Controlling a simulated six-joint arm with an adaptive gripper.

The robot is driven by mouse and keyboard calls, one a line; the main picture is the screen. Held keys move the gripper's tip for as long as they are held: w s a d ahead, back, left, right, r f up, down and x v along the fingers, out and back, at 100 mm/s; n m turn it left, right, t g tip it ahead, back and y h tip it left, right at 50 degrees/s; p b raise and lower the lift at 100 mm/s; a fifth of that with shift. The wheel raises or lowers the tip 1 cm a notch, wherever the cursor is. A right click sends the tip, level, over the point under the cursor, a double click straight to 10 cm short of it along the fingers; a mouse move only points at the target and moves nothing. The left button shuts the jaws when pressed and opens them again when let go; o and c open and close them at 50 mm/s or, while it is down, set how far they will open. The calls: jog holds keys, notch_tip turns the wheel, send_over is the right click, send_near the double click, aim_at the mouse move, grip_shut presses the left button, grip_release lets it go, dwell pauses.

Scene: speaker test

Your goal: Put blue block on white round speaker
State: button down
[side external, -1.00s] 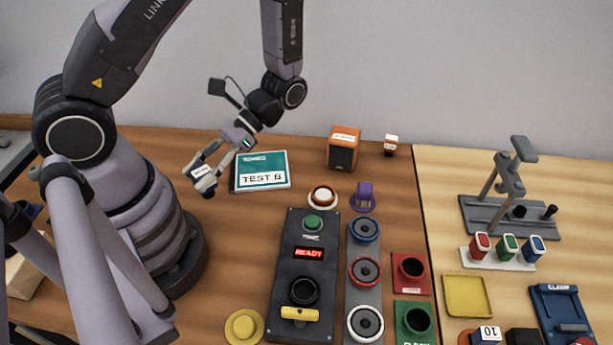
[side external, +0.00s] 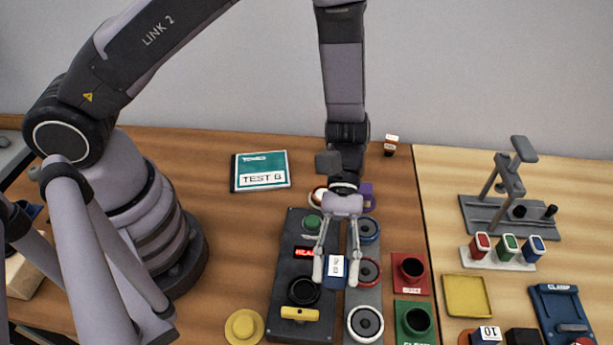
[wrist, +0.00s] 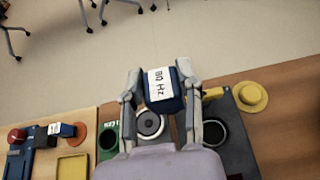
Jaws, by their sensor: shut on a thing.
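The blue block (side external: 334,272), with a white label on top, is held between the fingers of my gripper (side external: 336,268). In the wrist view the blue block (wrist: 163,100) reads "80 Hz". The white round speaker (side external: 365,323) is the white-ringed one at the near end of a grey strip. My gripper is above the black panel and the strip, up and left of that speaker in the side view. In the wrist view the white speaker (wrist: 151,123) shows below and left of the block, partly covered.
The strip also holds a red-ringed speaker (side external: 368,271) and a blue-ringed speaker (side external: 369,229). The black panel (side external: 283,270) has a yellow handle (side external: 300,314). Red (side external: 411,272) and green (side external: 414,320) holders stand to the right. A yellow disc (side external: 244,327) lies left.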

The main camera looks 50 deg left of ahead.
jog(key=w+d+f, duration=0.1)
jog(key=f, duration=0.1)
jog(key=w+d+f, duration=0.1)
jog(key=d+f, duration=0.1)
jog(key=w+d+f, duration=0.1)
jog(key=f, duration=0.1)
jog(key=shift+d, duration=0.35)
jog(key=shift+w+d+f, duration=0.1)
jog(key=shift+d+f, duration=0.05)
jog(key=shift+f, duration=0.75)
jog(key=shift+w+d+f, duration=0.1)
jog(key=shift+f, duration=0.8)
jog(key=shift+f, duration=0.1)
jog(key=c, duration=0.7)
grip_release()
jog(key=shift+c, duration=0.2)
